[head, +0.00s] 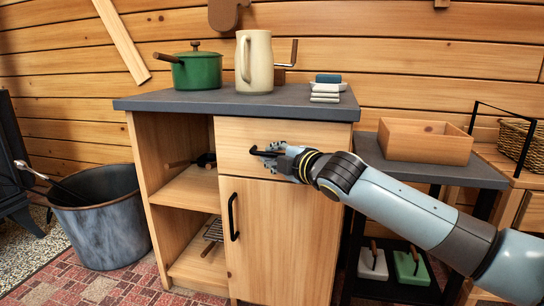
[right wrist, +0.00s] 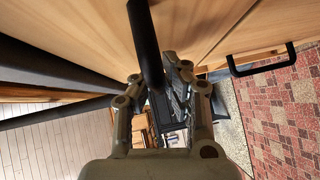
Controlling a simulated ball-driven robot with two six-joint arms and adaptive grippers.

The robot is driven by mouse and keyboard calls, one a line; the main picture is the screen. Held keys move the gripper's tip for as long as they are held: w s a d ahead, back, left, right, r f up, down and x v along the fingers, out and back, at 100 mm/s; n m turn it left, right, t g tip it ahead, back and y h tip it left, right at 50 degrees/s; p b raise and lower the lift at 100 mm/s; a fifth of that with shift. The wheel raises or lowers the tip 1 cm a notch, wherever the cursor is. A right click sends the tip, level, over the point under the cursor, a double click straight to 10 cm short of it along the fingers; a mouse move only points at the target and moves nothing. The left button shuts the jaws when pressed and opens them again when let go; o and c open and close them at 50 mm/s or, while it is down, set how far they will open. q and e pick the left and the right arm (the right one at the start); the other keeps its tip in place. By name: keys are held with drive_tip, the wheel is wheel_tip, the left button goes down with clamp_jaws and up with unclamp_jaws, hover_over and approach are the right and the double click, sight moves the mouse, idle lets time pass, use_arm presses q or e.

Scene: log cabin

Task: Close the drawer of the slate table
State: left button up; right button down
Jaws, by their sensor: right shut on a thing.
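The slate table (head: 180,102) is a wooden cabinet with a dark slate top, in the middle of the head view. Its drawer (head: 236,131) is a light wood front just under the top, at the right. The drawer front looks about flush with the cabinet; I cannot tell if a small gap is left. My right gripper (head: 271,153) is shut on the drawer's black handle (right wrist: 146,45). In the right wrist view, the bar passes between the fingers (right wrist: 163,92). The handle's right part is hidden behind the gripper in the head view. My left gripper is not in view.
Below the drawer is a cabinet door (head: 275,225) with a black handle (head: 233,217). A green pot (head: 197,70), cream pitcher (head: 254,62) and stacked bars (head: 326,90) stand on top. A metal tub (head: 100,222) is left; a dark side table with a wooden box (head: 415,145) is right.

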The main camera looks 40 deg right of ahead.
drive_tip(key=c, duration=1.4)
unclamp_jaws()
drive_tip(key=shift+r, duration=0.15)
drive_tip(key=s, duration=0.4)
drive_tip(key=s+r, duration=0.1)
drive_tip(key=s, duration=0.6)
drive_tip(key=shift+s+a+r, duration=0.3)
drive_tip(key=shift+s+a, duration=0.05)
drive_tip(key=shift+s, duration=0.05)
